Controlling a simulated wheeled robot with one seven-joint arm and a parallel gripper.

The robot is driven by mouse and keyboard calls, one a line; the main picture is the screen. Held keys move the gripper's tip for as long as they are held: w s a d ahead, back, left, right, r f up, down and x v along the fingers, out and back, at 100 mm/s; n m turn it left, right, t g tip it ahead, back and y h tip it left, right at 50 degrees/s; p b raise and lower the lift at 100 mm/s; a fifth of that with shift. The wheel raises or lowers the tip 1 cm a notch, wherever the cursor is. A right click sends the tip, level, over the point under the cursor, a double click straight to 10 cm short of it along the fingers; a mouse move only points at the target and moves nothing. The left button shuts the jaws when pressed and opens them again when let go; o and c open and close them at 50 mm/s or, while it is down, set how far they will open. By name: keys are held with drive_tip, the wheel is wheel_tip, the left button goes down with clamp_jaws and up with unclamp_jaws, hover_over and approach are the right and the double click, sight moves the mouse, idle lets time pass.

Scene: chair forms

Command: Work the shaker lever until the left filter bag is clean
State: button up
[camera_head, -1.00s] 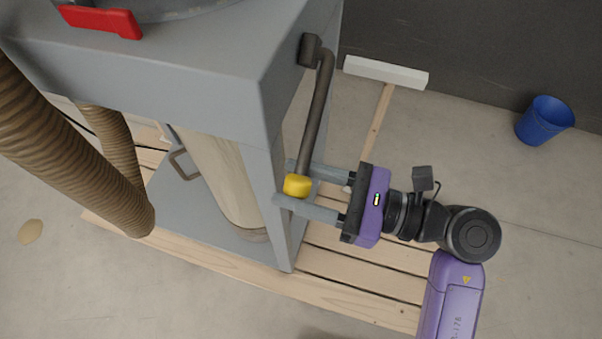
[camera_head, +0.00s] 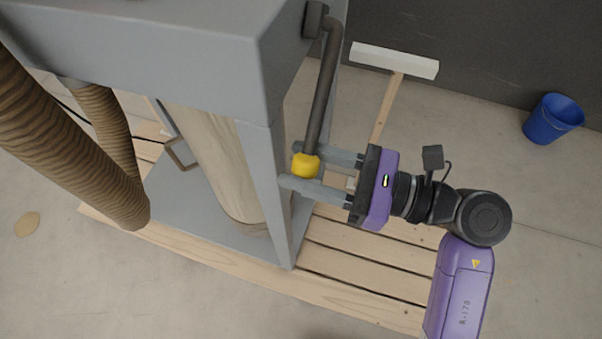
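The shaker lever (camera_head: 325,85) is a dark bar hanging from a pivot on the right side of the grey cabinet, with a yellow knob (camera_head: 305,166) at its lower end. My gripper (camera_head: 300,165) reaches in from the right, its two grey fingers on either side of the knob. The knob fills the gap between them, and they look closed on it. A pale beige filter bag (camera_head: 218,165) with faint streaks stands inside the open frame. Its top is hidden by the cabinet. I cannot tell a second bag from this view.
The grey cabinet (camera_head: 160,65) stands on a wooden pallet (camera_head: 350,270); its front post is close to my fingers. Ribbed brown hoses (camera_head: 60,150) are on the left. Open floor lies right.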

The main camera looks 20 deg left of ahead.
drive_tip(key=shift+w+f+b, duration=0.5)
drive_tip(key=shift+w+b, duration=0.3)
drive_tip(key=shift+w+f+b, duration=0.55)
drive_tip(key=shift+w+b, duration=0.25)
drive_tip(key=shift+w+f+b, duration=0.5)
drive_tip(key=shift+w+b, duration=0.3)
drive_tip(key=w+b, duration=0.1)
drive_tip(key=w+f+b, duration=0.1)
drive_tip(key=w+b, duration=0.1)
drive_tip(key=shift+w+d+f, duration=0.1)
drive_tip(key=shift+w+f, duration=0.05)
drive_tip(key=shift+w, duration=0.15)
drive_tip(key=shift+s, duration=0.1)
